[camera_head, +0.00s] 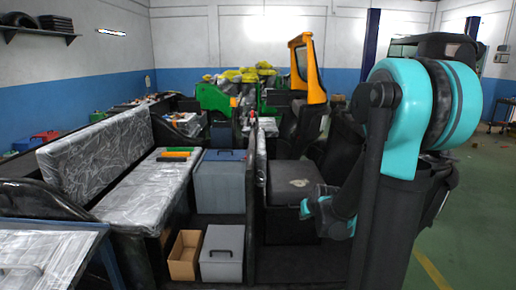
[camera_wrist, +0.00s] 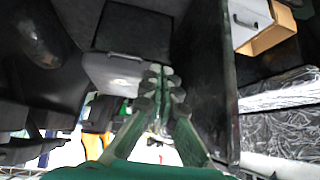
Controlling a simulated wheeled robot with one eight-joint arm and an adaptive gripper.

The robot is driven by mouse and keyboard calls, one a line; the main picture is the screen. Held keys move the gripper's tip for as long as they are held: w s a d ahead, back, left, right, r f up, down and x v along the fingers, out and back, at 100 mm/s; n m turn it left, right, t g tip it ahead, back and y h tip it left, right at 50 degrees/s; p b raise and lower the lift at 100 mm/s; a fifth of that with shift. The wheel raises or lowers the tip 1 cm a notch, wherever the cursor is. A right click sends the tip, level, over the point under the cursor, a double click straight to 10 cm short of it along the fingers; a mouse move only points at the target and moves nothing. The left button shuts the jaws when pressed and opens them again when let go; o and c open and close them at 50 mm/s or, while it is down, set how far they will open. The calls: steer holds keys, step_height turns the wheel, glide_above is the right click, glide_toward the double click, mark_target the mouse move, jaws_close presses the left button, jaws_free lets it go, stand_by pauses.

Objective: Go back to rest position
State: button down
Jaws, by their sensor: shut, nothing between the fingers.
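My gripper (camera_wrist: 160,76) shows in the wrist view with its two green-grey fingers running together at the tips. It is shut and nothing is between the fingers. In the head view my teal and black arm stands folded at the right. Its lower teal end hangs in front of the black seat (camera_head: 291,181) of the vehicle, and the fingers cannot be made out there. The wrist view looks upside down, with a light grey patch (camera_wrist: 113,73) on a dark surface beside the fingers.
A wrapped table (camera_head: 40,258) is at front left. Green floor (camera_head: 480,215) is clear at right.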

steer(key=s+f+g, duration=0.2)
steer(key=s, duration=0.9)
steer(key=s+d+f+g+h, duration=0.1)
steer(key=s+f+g, duration=0.1)
steer(key=s, duration=1)
steer(key=shift+s+d+m, duration=0.15)
steer(key=shift+s+m, duration=0.15)
steer(key=shift+m, duration=0.1)
steer(key=c, duration=2.2)
jaws_free()
